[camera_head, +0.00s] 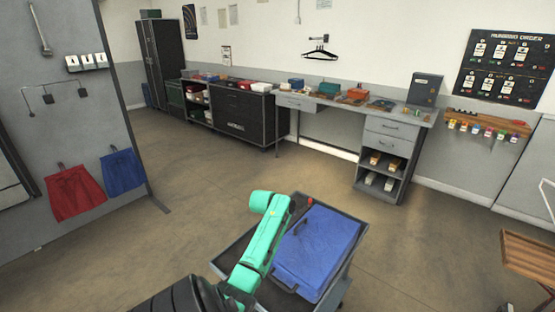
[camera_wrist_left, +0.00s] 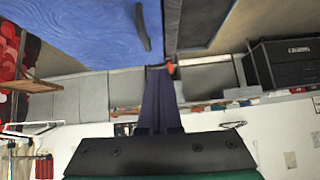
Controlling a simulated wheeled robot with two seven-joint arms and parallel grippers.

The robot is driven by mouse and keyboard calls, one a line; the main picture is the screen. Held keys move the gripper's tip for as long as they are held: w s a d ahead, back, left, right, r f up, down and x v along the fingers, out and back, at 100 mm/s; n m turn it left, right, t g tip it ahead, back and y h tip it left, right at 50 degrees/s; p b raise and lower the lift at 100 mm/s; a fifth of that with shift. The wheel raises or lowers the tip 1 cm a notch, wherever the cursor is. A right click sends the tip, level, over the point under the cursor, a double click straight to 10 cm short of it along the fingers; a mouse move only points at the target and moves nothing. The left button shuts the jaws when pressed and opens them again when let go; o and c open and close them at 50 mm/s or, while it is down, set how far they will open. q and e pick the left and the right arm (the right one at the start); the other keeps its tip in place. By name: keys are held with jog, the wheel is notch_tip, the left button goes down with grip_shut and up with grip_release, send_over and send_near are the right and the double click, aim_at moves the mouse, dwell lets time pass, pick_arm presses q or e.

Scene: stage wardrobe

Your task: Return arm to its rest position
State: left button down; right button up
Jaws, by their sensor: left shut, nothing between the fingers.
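My left arm (camera_head: 262,240) has teal links and comes up from the bottom of the head view, over the left part of a dark cart. Its rounded end is near the cart's far side. In the left wrist view my left gripper (camera_wrist_left: 160,72) shows as dark, narrow fingers, shut and empty. A small red thing shows beside the fingertips; I cannot tell whether they touch. In the head view the gripper is not clearly visible. My right gripper is in neither view.
A blue case (camera_head: 322,245) lies on the dark cart (camera_head: 349,262), right of my arm. A grey desk (camera_head: 390,129) and black cabinet (camera_head: 240,112) line the far wall. A wooden stand (camera_head: 530,257) is at right. Open floor surrounds the cart.

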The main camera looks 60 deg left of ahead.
pick_arm(q)
jog(key=v, duration=0.7)
jog(key=shift+a+b, duration=0.4)
jog(key=shift+b, duration=0.05)
